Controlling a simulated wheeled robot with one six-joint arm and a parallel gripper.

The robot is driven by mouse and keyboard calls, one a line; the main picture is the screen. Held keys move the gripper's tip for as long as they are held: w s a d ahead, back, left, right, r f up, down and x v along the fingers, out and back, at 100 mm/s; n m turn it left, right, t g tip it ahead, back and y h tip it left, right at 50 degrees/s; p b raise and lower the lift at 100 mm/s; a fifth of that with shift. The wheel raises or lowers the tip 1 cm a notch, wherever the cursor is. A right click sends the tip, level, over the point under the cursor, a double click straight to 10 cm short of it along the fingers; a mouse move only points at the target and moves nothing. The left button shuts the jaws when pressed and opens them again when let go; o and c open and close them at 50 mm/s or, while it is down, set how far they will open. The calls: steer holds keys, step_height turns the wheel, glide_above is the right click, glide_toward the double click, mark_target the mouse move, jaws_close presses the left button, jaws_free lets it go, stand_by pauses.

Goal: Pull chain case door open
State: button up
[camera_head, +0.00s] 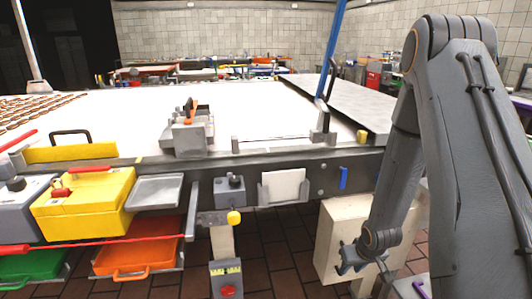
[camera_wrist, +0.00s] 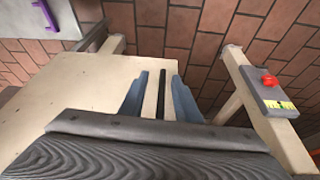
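The chain case is most likely the cream box (camera_head: 335,225) under the conveyor's right end, beside my arm. Its pale top or panel (camera_wrist: 80,85) fills the left and middle of the wrist view. My gripper (camera_head: 343,262) is low at the box's right part in the head view. In the wrist view my gripper's two blue-grey fingers (camera_wrist: 160,92) are apart, with a narrow cream strip and a dark upright bar or slot between them. I cannot tell whether the fingers touch the bar. No open door shows. My dark wrist body hides the lower wrist view.
A post carries a grey control box with a red button (camera_head: 228,290), also seen at right in the wrist view (camera_wrist: 270,88). A purple handle (camera_wrist: 38,14) is at upper left there. The conveyor frame (camera_head: 270,160) runs above the box. Brick-tiled floor (camera_head: 285,265) lies clear between post and box.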

steer(key=s+a+r+g+p, duration=0.1)
steer(key=s+a+r, duration=0.2)
steer(key=r, duration=0.5)
steer(key=s+a+r+g+p, duration=0.1)
steer(key=s+a+r, duration=0.2)
steer(key=s+r, duration=0.2)
steer(key=s+a+r+g+p, duration=0.1)
steer(key=s+r, duration=0.4)
steer(key=r, duration=0.6)
steer(key=a+p, duration=0.1)
steer(key=a, duration=0.1)
steer(key=shift+a, duration=0.3)
steer(key=shift+g, duration=0.6)
steer(key=s+a+r, duration=0.1)
steer(key=s, duration=0.1)
steer(key=s+a+r, duration=0.1)
steer(key=s+r, duration=0.1)
steer(key=s+a+r+p, duration=0.1)
steer(key=s+r, duration=0.1)
steer(key=shift+s+a, duration=0.15)
steer(key=shift+c, duration=1.4)
steer(key=shift+s+a, duration=0.1)
steer(key=shift+s, duration=0.05)
jaws_close()
steer(key=shift+m, duration=0.3)
